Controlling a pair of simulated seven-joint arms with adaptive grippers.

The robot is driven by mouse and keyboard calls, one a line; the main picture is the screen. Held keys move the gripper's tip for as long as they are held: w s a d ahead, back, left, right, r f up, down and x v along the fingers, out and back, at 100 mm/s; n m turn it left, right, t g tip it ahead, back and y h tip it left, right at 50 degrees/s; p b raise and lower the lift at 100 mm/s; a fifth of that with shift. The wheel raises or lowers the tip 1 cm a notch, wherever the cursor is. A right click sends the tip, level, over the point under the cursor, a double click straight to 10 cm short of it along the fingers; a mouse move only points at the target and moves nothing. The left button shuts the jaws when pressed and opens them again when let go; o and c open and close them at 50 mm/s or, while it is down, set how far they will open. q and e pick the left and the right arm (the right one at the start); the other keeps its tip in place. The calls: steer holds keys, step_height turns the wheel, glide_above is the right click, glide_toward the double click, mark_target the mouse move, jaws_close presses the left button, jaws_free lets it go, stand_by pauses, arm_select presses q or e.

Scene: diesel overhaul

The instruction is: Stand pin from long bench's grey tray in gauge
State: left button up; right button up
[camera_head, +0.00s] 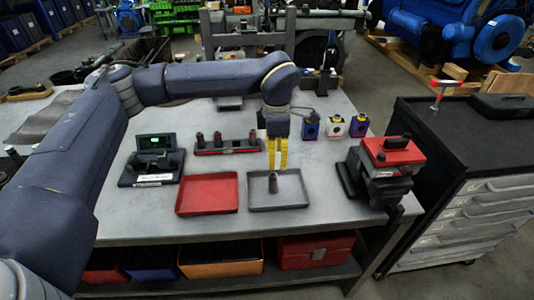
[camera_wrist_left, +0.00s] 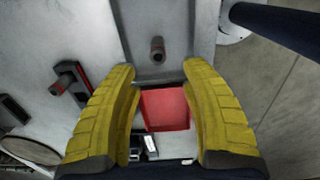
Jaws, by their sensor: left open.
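A dark pin (camera_head: 272,183) stands upright in the grey tray (camera_head: 299,202) on the long bench. The pin (camera_wrist_left: 157,48) also shows in the left wrist view, its round end toward the camera, on the grey tray's floor (camera_wrist_left: 130,20). My left gripper (camera_head: 277,166) points down above the tray, behind the pin in the head view. Its yellow fingers (camera_wrist_left: 160,68) are apart with nothing between them. The gauge (camera_head: 152,160), a dark device with a small green display, sits at the bench's left; part of it shows in the wrist view (camera_wrist_left: 148,146). My right gripper is out of view.
A red tray (camera_head: 207,195) lies beside the grey tray. Behind it is a rack (camera_head: 228,147) with several dark pieces. A red-topped vise-like device (camera_head: 390,155) stands at the right edge.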

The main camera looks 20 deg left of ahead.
mark_target(273, 175)
arm_select(q)
steer(key=shift+a+f, duration=0.15)
steer(key=shift+a, duration=0.25)
steer(key=shift+d+f, duration=0.1)
steer(key=shift+f, duration=4.2)
jaws_close()
steer(key=shift+w+r, duration=0.1)
steer(key=shift+r, duration=0.05)
steer(key=shift+r, duration=2.55)
steer(key=shift+r, duration=0.1)
